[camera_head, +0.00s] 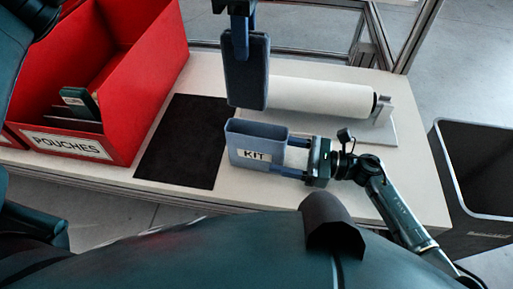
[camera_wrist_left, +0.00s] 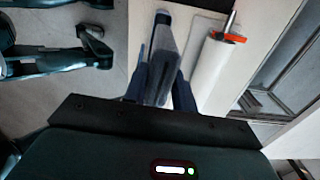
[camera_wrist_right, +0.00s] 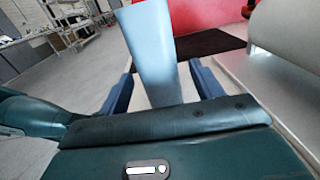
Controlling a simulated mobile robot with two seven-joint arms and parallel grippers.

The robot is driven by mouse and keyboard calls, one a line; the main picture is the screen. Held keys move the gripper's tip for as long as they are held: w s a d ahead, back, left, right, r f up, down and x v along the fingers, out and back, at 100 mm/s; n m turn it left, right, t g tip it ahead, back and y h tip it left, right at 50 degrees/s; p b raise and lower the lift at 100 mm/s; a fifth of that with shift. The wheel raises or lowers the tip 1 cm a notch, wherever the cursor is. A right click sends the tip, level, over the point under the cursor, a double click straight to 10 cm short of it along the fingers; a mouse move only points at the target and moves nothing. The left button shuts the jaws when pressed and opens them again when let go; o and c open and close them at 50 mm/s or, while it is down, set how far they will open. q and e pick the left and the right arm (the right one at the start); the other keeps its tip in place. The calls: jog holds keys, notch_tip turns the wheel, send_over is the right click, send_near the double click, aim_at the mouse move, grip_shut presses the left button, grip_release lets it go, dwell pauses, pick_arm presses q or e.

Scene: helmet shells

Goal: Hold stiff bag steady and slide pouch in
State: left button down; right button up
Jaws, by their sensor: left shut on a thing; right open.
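The stiff bag (camera_head: 239,151) is a blue-grey, open-topped sleeve with a KIT label, standing upright on the table. My left gripper (camera_head: 241,45) is shut on a dark grey-blue pouch (camera_head: 247,82). It holds the pouch upright, its lower end just beyond and above the bag's mouth in the head view. The pouch also shows between the fingers in the left wrist view (camera_wrist_left: 166,62). My right gripper (camera_head: 287,156) is open at the bag's right end. In the right wrist view the bag (camera_wrist_right: 154,48) stands between the spread fingers, with gaps on both sides.
A red bin (camera_head: 150,60) labelled POUCHES stands at the left, with pouches (camera_head: 80,103) inside. A black mat (camera_head: 182,150) lies left of the bag. A white roll (camera_head: 322,96) on a stand lies behind it. A dark open bin (camera_head: 480,170) stands off the table's right side.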

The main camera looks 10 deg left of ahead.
aim_at(263, 151)
jog(key=shift+a, duration=2.55)
jog(key=shift+c, duration=0.3)
jog(key=c, duration=1)
